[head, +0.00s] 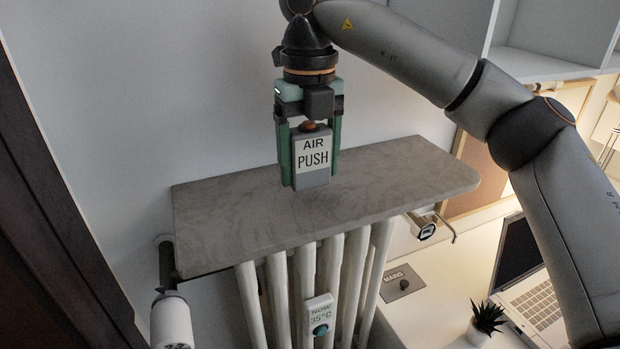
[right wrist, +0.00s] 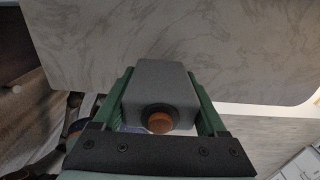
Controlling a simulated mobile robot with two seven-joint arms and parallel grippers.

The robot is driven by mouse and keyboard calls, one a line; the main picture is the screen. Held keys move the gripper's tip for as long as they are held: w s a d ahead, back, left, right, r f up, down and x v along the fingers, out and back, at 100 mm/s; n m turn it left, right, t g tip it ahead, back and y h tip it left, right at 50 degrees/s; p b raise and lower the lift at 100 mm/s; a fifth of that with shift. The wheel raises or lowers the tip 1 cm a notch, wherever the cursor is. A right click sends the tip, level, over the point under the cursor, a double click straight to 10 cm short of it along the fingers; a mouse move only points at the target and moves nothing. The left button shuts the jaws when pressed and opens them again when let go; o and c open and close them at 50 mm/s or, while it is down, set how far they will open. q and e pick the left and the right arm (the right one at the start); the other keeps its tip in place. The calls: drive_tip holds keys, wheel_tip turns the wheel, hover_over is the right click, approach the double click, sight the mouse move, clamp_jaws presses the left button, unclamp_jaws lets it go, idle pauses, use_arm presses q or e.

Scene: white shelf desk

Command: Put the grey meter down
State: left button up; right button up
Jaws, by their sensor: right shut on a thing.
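The grey meter (head: 312,172) is a small upright box with a white label reading "AIR PUSH" and an orange-brown knob on top. My right gripper (head: 309,180) points down and is shut on it, with green fingers on its two sides. The meter is over the middle of the grey marbled shelf (head: 400,170); whether its base touches the shelf I cannot tell. In the right wrist view the meter (right wrist: 160,88) sits between the fingers, knob facing the camera, with the shelf (right wrist: 250,45) beyond. My left gripper is not in view.
The shelf top is clear on both sides of the meter. A white radiator (head: 305,265) stands below it, with a "NOW 35°C" device (head: 320,316) on its front. A "MAINS" plate (head: 402,284), a plant (head: 487,318) and a laptop (head: 535,300) are on the white desk at right.

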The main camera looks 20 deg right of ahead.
sight(310, 180)
wheel_tip(310, 180, down, 3)
drive_tip(key=shift+r, duration=0.1)
drive_tip(key=o, duration=1.4)
